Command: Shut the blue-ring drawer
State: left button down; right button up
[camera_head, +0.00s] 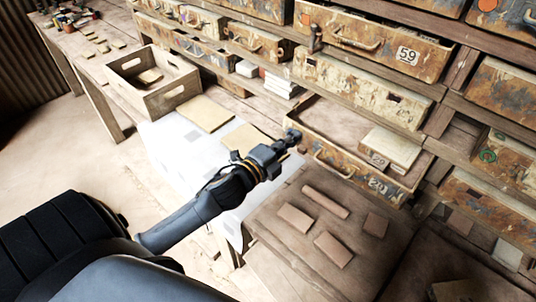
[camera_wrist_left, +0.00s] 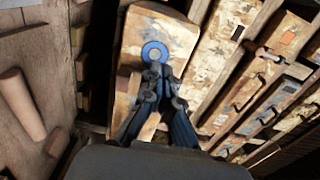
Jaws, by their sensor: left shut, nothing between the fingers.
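The blue ring (camera_wrist_left: 154,52) shows in the left wrist view on a worn drawer front (camera_wrist_left: 177,36). In the head view one drawer stands pulled out, with a rusty, paint-flaked front (camera_head: 355,180) and a curved handle; my gripper covers the left end of this front, and I cannot make out the blue ring there. My left gripper (camera_head: 293,137) is shut and empty at that left end. In the wrist view its fingertips (camera_wrist_left: 157,72) are just below the ring; I cannot tell whether they touch the front. My right gripper is not in view.
A pale box (camera_head: 391,147) lies inside the open drawer. Below it a wooden surface (camera_head: 290,245) holds several brown tiles. A white-covered table (camera_head: 175,150) and a wooden crate (camera_head: 150,85) stand to the left. Other drawers, one marked 59 (camera_head: 407,55), fill the rack above.

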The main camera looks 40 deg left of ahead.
aim_at(317, 119)
pick_arm(q)
jog(key=w, duration=0.3)
jog(key=w+d, duration=0.1)
jog(key=w, duration=0.7)
jog(key=shift+w+d+r+b, duration=0.25)
jog(key=shift+b, duration=0.05)
jog(key=shift+r, duration=0.1)
